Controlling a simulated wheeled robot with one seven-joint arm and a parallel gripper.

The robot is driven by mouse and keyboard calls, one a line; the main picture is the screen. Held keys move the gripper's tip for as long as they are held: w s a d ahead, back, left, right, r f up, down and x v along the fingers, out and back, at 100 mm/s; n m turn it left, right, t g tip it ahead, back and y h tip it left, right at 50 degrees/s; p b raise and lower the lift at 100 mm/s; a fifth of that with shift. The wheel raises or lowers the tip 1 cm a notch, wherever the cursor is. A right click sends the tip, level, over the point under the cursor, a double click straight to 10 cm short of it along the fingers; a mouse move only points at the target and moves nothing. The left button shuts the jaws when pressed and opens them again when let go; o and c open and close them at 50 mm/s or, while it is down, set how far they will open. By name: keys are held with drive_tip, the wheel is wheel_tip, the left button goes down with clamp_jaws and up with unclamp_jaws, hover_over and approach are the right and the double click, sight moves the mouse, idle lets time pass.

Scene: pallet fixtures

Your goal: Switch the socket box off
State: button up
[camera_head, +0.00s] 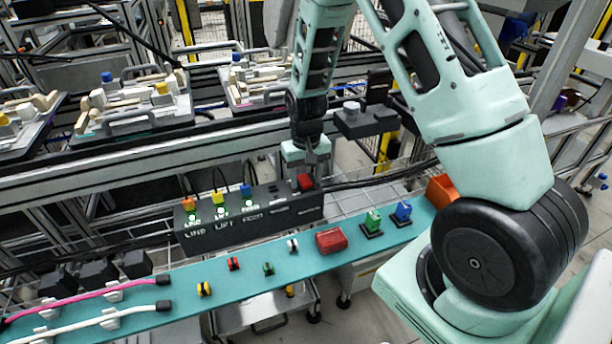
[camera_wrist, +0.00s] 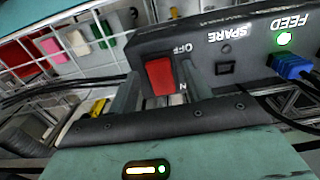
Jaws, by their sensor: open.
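The socket box (camera_head: 250,218) is a long black box behind the teal shelf in the head view. It also fills the upper part of the wrist view (camera_wrist: 225,50). Its red rocker switch (camera_wrist: 160,76) sits at one end, between an OFF mark and a partly hidden mark ending in N. The switch also shows in the head view (camera_head: 305,182). My gripper (camera_wrist: 162,90) is open and empty, with one finger on each side of the switch in the wrist view. Contact cannot be told. In the head view my gripper (camera_head: 313,166) is over that end of the box.
Orange, yellow and blue plugs (camera_head: 217,197) stand in the box; the FEED light (camera_wrist: 284,39) glows green, and the SPARE socket (camera_wrist: 226,69) is empty. The teal shelf (camera_head: 330,268) in front carries a red block (camera_head: 330,241) and small coloured parts. Cables run behind.

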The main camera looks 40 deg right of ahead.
drive_tip(key=c, duration=1)
drive_tip(key=shift+w+r+g+p, duration=0.15)
drive_tip(key=shift+r+g+p, duration=0.25)
drive_tip(key=shift+p, duration=0.7)
drive_tip(key=shift+w+d+f+g+y+p, duration=0.15)
drive_tip(key=shift+f+g+y+p, duration=0.15)
drive_tip(key=shift+g+p, duration=0.45)
drive_tip(key=o, duration=1)
drive_tip(key=a+v, duration=0.1)
drive_tip(key=v, duration=1.6)
drive_tip(key=shift+d+r, duration=0.25)
drive_tip(key=shift+d, duration=0.25)
drive_tip(key=shift+a, duration=0.1)
